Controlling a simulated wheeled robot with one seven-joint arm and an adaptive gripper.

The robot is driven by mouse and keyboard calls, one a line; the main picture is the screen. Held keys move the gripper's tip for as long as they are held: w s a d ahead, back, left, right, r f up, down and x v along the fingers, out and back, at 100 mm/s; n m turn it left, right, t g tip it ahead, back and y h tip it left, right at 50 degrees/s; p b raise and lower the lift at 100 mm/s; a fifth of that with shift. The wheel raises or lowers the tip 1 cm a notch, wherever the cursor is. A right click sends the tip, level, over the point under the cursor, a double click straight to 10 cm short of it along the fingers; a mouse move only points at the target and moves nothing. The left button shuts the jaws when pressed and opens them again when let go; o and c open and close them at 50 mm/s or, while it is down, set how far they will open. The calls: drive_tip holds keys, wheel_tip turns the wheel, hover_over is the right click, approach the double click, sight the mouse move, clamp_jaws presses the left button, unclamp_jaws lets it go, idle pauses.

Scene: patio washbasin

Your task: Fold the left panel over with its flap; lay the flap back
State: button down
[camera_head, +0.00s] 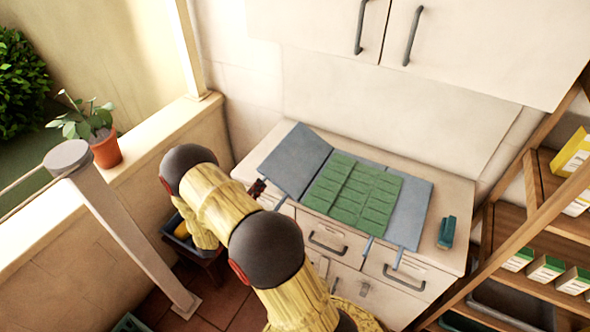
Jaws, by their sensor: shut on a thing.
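A grey-blue folding cloth lies on the counter, with a green section of rectangular pockets (352,195) in its middle. Its left panel (296,160) is spread out to the left, looks darker than the right panel (410,212), and seems slightly tilted. The right panel lies flat. I cannot make out a separate flap on the left panel. My gripper (260,187), small and dark with red, is at the left panel's near-left corner, shut on its edge. My arm hides part of the gripper, and the exact grip is too small to see.
Two straps (398,257) hang over the front edge. Cabinets (450,45) overhang the back. A shelf rack (540,215) stands close on the right.

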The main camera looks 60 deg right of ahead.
wheel_tip(320, 180, down, 8)
drive_tip(key=b, duration=0.5)
drive_tip(key=shift+w+r, duration=0.15)
drive_tip(key=shift+w, duration=0.2)
drive_tip(key=c, duration=1.9)
unclamp_jaws()
drive_tip(key=o, duration=1)
drive_tip(key=shift+w+r, duration=0.25)
drive_tip(key=shift+o, duration=0.3)
drive_tip(key=a+r+p, duration=0.2)
drive_tip(key=a, duration=0.9)
drive_tip(key=shift+s, duration=0.45)
